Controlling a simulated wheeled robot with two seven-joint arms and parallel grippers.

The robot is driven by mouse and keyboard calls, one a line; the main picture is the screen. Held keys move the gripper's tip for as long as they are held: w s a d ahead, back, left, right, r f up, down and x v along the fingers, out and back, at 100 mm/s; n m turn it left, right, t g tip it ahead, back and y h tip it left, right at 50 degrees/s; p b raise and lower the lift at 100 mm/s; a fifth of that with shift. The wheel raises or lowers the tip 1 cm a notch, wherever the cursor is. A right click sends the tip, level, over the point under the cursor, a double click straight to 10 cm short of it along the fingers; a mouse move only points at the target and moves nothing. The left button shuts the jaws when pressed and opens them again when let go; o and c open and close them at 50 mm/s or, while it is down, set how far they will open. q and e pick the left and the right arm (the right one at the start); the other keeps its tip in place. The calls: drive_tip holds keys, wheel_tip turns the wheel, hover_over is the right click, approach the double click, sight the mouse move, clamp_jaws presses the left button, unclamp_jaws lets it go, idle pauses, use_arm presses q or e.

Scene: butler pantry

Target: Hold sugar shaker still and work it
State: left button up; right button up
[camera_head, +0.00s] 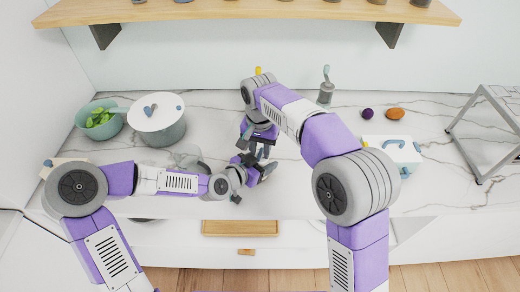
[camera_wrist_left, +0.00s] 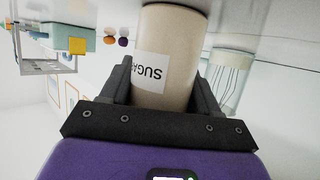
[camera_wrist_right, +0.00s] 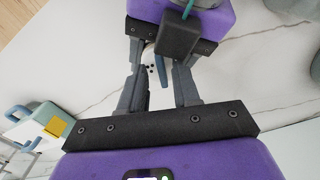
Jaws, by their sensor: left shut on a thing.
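The sugar shaker (camera_wrist_left: 175,60) is a beige cylinder with a white label reading "SUGA…". It stands between the fingers of my left gripper (camera_wrist_left: 160,85), which is shut on its body. The right wrist view shows its pale top (camera_wrist_right: 150,68) with small dark holes and a blue lever-like part (camera_wrist_right: 161,70). My right gripper (camera_wrist_right: 160,90) is open above the top, with the blue part in the gap between its fingers. In the head view the right gripper (camera_head: 262,150) is just above the left gripper (camera_head: 258,172), and both arms hide most of the shaker.
A lidded pot (camera_head: 158,118) and a green bowl (camera_head: 98,130) of leaves stand on the left. A grey dispenser (camera_head: 326,92), a purple ball-like item (camera_head: 367,114), an orange one (camera_head: 396,114), a blue-handled box (camera_head: 400,155) and a metal rack (camera_head: 480,130) stand right. A wooden-framed tray (camera_head: 240,235) lies in front.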

sight(260, 154)
wheel_tip(260, 154, up, 8)
drive_tip(key=shift+s+f, duration=0.1)
drive_tip(key=shift+f, duration=0.1)
drive_tip(key=shift+r, duration=0.2)
drive_tip(key=shift+c, duration=1.4)
drive_tip(key=f, duration=0.8)
drive_tip(key=shift+w+f, duration=0.2)
drive_tip(key=shift+f, duration=0.1)
clamp_jaws()
